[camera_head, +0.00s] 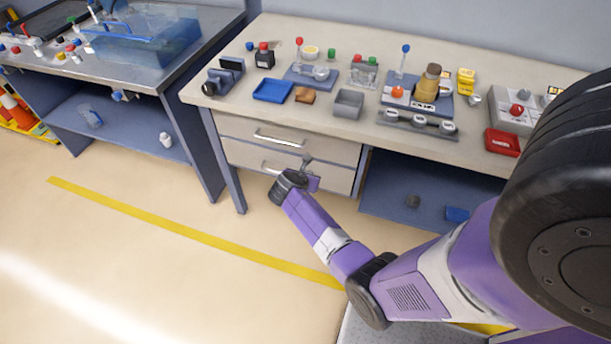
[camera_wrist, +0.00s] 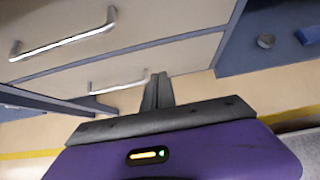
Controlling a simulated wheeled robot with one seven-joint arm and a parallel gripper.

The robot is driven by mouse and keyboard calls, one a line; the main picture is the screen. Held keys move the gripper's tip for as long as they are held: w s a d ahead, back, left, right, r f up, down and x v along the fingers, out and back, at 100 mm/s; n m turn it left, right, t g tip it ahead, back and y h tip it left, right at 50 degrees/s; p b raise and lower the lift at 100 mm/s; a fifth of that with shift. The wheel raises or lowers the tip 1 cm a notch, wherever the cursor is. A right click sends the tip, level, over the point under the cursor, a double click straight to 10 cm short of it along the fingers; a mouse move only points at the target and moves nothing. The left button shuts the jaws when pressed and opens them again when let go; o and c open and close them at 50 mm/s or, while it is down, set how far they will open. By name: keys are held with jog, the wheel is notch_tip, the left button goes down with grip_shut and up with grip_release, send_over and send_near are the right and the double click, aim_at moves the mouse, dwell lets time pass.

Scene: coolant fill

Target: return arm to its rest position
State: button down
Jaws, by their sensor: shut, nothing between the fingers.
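My gripper (camera_head: 307,161) is at the end of my purple and grey arm, in front of the workbench drawers. In the wrist view, my gripper (camera_wrist: 158,78) shows its two dark fingers together with nothing between them. The fingers point toward the drawer fronts. The upper drawer handle (camera_head: 279,140) and the lower drawer handle (camera_head: 279,168) are close by in the head view. I cannot tell for sure whether the fingers touch the lower drawer front.
The workbench (camera_head: 230,110) holds a blue tray (camera_head: 272,90), a grey bin (camera_head: 348,103), a red tray (camera_head: 502,142) and several fixtures. A blue lower shelf (camera_head: 390,205) is right of the drawers. A second bench (camera_head: 130,75) stands at left. The floor (camera_head: 130,260) at left is clear.

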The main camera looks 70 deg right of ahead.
jog(key=shift+v, duration=1.6)
